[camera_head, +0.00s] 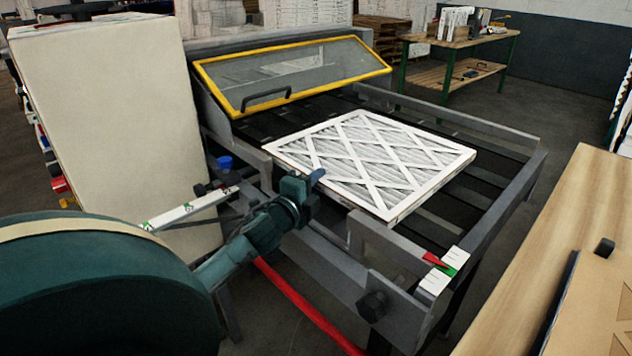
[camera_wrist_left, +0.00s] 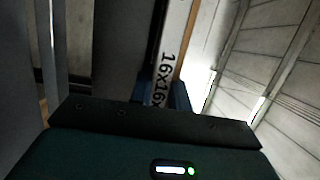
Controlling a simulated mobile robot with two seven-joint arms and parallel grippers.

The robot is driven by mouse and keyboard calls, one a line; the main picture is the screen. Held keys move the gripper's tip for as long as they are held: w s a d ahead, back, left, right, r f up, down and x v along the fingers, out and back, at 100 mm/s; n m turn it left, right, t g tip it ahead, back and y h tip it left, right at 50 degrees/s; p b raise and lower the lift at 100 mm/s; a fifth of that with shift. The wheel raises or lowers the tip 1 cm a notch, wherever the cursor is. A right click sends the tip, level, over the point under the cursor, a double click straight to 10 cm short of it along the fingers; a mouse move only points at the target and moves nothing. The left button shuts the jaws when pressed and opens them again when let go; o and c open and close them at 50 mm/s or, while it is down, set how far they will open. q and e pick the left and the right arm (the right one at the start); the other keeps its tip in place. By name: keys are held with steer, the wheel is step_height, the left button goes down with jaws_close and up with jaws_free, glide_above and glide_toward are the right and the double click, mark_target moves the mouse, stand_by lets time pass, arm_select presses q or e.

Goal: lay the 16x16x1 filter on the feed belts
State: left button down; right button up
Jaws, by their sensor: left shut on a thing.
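The white filter (camera_head: 370,160), with a pleated face and a diagonal lattice, lies flat over the dark feed belts (camera_head: 470,205) of the machine. My left gripper (camera_head: 312,182) is shut on its near left edge, with a blue fingertip over the white frame. In the left wrist view the filter's edge (camera_wrist_left: 172,55) shows the print "16x16x", with the rest cut off, and the blue finger (camera_wrist_left: 180,97) is against it. I cannot tell whether the filter's underside touches the belts. My right gripper is not in view.
A yellow-framed clear guard (camera_head: 300,72) stands tilted behind the filter. Grey rails (camera_head: 500,185) border the belts. A tall pale panel (camera_head: 110,110) stands at left, and a wooden surface (camera_head: 570,230) lies at right. Bare belt shows right of the filter.

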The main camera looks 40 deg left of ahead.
arm_select(q)
steer(key=shift+f, duration=0.2)
steer(key=c, duration=1.3)
jaws_free()
steer(key=shift+s+r, duration=0.1)
steer(key=shift+r, duration=0.35)
steer(key=shift+s+d+f+b, duration=0.15)
steer(key=shift+s+d, duration=0.25)
steer(key=shift+s, duration=1.55)
steer(key=shift+s+d+r+b, duration=0.1)
steer(key=shift+s+d, duration=0.3)
steer(key=shift+s, duration=1.5)
steer(key=shift+s+d+f+b, duration=0.15)
steer(key=shift+s+d, duration=0.25)
steer(key=shift+s, duration=1.55)
